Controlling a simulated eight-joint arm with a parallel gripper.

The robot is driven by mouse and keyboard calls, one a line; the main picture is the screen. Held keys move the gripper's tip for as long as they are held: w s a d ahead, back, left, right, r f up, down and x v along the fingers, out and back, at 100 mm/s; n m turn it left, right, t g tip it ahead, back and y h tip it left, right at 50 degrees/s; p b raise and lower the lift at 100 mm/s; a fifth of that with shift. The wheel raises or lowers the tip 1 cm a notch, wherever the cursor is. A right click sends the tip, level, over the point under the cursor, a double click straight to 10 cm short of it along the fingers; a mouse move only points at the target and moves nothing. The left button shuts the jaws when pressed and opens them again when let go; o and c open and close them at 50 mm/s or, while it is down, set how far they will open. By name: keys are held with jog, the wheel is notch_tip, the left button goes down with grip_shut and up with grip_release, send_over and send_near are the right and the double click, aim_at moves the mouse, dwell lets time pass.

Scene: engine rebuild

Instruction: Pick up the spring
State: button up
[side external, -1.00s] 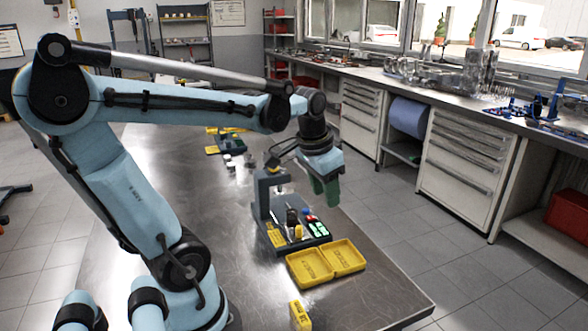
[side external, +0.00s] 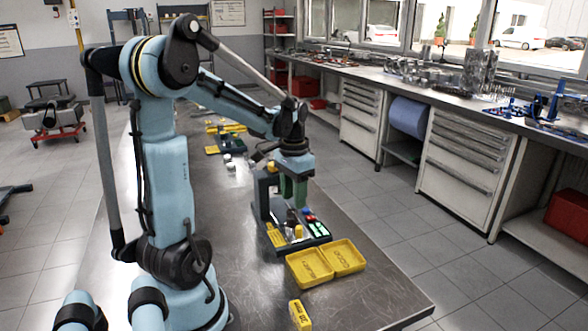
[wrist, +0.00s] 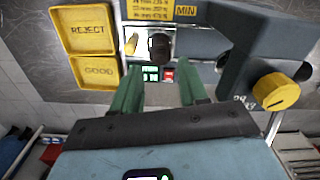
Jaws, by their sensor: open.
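I cannot make out a clear spring. A dark, round-topped piece (wrist: 160,48) stands on a bright metal plate in the wrist view, and I cannot tell whether it is the spring. My gripper (wrist: 160,85) is open, its green fingers spread to the left and right just short of this piece, with nothing between them. In the side view my gripper (side external: 293,203) points down over the dark test station (side external: 285,250), next to its upright post. The fingers hide part of the station there.
A yellow two-part tray (side external: 325,262) marked REJECT and GOOD lies beside the station. The station's grey arm with a yellow knob (wrist: 276,91) is close on the right in the wrist view. A small yellow block (side external: 300,315) stands near the front. Bare metal table surrounds these.

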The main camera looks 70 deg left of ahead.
aim_at(292, 212)
jog(key=shift+s+f, duration=0.15)
jog(key=shift+f, duration=2.75)
grip_shut()
jog(key=shift+r, duration=0.15)
